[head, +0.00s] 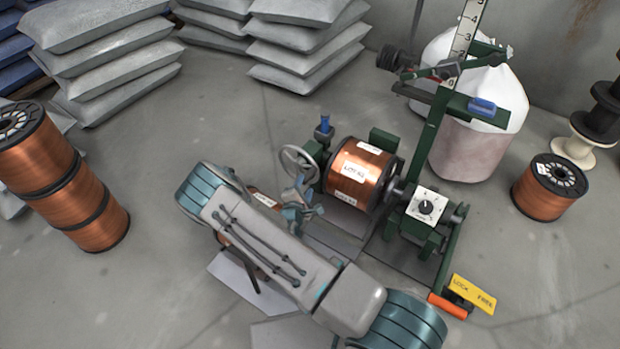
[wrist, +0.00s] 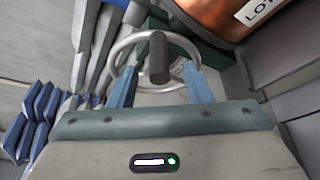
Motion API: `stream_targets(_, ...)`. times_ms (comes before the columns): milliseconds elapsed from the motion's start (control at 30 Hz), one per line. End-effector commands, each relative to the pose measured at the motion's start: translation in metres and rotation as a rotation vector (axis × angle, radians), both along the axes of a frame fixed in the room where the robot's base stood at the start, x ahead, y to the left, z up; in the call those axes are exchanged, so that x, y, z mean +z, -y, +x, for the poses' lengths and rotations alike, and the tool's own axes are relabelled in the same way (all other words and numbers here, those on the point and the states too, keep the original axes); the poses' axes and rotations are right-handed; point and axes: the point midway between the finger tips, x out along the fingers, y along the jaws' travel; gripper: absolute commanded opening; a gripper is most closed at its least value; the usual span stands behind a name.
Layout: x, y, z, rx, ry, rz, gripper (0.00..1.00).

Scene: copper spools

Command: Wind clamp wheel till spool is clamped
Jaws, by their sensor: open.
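The clamp wheel (head: 299,162), a pale ring, is on the left end of the green winding machine (head: 434,150). A copper spool (head: 352,175) with a white label lies on its side in the machine, right of the wheel. My gripper (head: 304,192) is just in front of the wheel with its blue-grey fingers apart. In the wrist view, the wheel rim (wrist: 117,58) shows beyond the fingers, and its dark handle (wrist: 158,58) stands between them. Whether a finger touches the handle is unclear. The spool also shows in the wrist view (wrist: 212,18).
A yellow lock/free sign (head: 473,294) and an orange handle (head: 447,306) are at the machine's lower right. A stack of copper spools (head: 62,180) stands left; another spool (head: 547,188) stands right. Grey sacks (head: 100,60) line the back. My arm hides part of another spool.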

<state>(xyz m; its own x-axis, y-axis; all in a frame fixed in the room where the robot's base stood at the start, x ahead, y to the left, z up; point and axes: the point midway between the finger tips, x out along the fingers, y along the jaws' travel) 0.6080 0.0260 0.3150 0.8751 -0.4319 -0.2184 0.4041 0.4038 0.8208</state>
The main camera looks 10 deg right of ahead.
Motion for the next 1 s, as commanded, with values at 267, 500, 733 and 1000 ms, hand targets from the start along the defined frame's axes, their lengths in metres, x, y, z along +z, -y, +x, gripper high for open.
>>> stream_targets(267, -0.015, 0.022, 0.046, 0.0, 0.002, -0.002, 0.45)
stream_targets(500, -0.016, 0.03, 0.062, 0.002, 0.0, -0.001, 0.45)
stream_targets(733, -0.016, 0.031, 0.063, 0.001, -0.001, 0.0, 0.45)
stream_targets(1000, -0.016, 0.031, 0.063, 0.0, 0.0, -0.001, 0.0)
